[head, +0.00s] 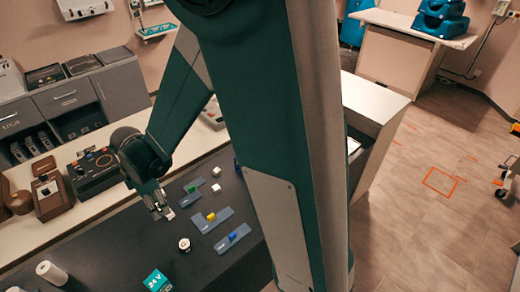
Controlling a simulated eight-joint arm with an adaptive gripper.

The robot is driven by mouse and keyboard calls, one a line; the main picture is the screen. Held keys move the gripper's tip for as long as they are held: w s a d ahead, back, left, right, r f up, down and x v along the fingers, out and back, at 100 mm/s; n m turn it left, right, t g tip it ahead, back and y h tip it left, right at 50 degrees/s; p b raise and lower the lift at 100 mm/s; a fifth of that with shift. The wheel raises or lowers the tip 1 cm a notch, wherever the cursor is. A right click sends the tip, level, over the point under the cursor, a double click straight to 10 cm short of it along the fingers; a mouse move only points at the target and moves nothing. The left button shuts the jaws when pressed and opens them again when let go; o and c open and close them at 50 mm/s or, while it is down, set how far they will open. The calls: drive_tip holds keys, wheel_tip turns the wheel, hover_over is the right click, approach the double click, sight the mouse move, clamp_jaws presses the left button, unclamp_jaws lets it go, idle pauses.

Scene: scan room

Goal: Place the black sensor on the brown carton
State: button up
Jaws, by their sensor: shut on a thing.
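My gripper (160,209) hangs over the black table (125,235), close to its back edge, with its fingers pointing down. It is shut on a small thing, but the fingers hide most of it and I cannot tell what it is. I cannot make out the black sensor for certain. No brown carton can be made out; my arm and column cover part of the table.
A white-and-black cylinder (184,245), a teal 24 V box (157,281) and a white cylinder (50,272) stand nearer. Brown cases (50,200) stand on the counter behind.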

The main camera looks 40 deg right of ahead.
drive_tip(key=w+d+r+m+p, duration=0.1)
drive_tip(key=d+r+m, duration=0.1)
drive_tip(key=d, duration=0.5)
drive_tip(key=w+d+r+m+p, duration=0.2)
drive_tip(key=d, duration=0.6)
drive_tip(key=s+d+r+m+p, duration=0.2)
drive_tip(key=s+d+m, duration=0.1)
drive_tip(key=d, duration=0.9)
drive_tip(key=s+d+r+m+p, duration=0.2)
drive_tip(key=s+d+r+m, duration=0.1)
drive_tip(key=d, duration=1)
drive_tip(key=s+d+r+m+p, duration=0.3)
drive_tip(key=s+d+m, duration=0.1)
drive_tip(key=d, duration=0.9)
drive_tip(key=shift+s, duration=0.2)
drive_tip(key=shift+f, duration=2.9)
drive_tip(key=shift+f+p, duration=0.4)
drive_tip(key=shift+f, duration=1.65)
